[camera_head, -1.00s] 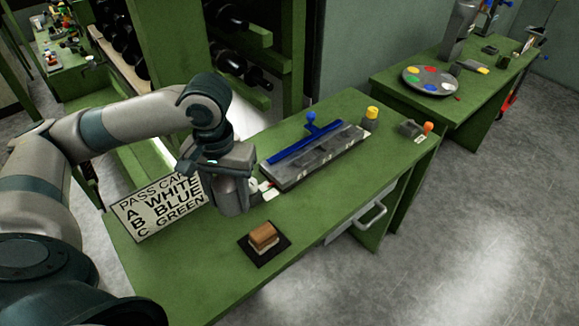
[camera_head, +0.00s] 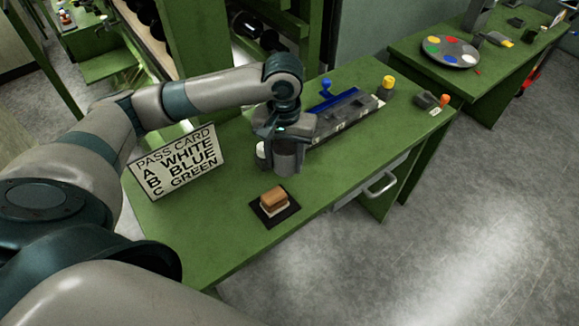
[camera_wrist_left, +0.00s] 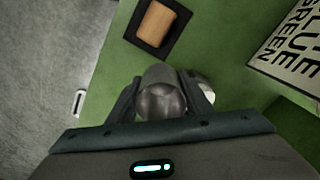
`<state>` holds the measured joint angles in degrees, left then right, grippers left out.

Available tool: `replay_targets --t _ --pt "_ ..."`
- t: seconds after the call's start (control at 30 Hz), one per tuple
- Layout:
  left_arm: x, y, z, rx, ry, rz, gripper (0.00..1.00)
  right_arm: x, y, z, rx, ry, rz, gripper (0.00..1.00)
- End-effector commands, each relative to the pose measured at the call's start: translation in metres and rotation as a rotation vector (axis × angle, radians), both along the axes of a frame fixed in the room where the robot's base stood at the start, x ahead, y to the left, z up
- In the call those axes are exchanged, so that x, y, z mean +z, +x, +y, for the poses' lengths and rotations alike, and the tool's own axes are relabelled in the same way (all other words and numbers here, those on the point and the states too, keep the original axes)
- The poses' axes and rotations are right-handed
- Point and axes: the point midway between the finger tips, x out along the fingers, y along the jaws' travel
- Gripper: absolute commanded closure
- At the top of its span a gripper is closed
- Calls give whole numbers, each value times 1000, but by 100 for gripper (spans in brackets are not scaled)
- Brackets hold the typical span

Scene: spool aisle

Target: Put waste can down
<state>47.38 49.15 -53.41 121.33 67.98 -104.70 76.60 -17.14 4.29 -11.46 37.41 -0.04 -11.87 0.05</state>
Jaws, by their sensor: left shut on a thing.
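The waste can is a grey, open-topped cylinder (camera_head: 288,160) in the head view, over the green table. My left gripper (camera_head: 284,138) is shut on it, with its body above the can. In the left wrist view the can (camera_wrist_left: 160,101) sits between the two fingers of my left gripper (camera_wrist_left: 161,96), its rim facing the camera. The can looks upright and close to the tabletop; I cannot tell whether its base touches. My right gripper is not in view.
A sandwich-like block on a dark mat (camera_head: 268,215) lies in front of the can. The pass card (camera_head: 177,160) stands at left. A small white round thing (camera_head: 261,150) is beside the can. A long grey tray (camera_head: 345,122) lies behind right. Green tabletop (camera_head: 225,225) is bare at front left.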

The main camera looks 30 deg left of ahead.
Motion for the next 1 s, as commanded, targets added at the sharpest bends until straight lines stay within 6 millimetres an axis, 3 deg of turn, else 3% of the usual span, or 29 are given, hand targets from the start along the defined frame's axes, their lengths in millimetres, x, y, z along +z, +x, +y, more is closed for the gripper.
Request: replay_targets --t 0.2,0.57,0.83,1.0 --pt "-8 12 -7 0 0 -1 83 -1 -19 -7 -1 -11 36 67" --pt "-11 11 -6 0 0 0 83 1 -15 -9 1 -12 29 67" --pt "-40 11 -6 1 1 1 83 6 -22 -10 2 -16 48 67" --pt "-48 11 -6 0 0 -1 83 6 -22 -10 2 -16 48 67"
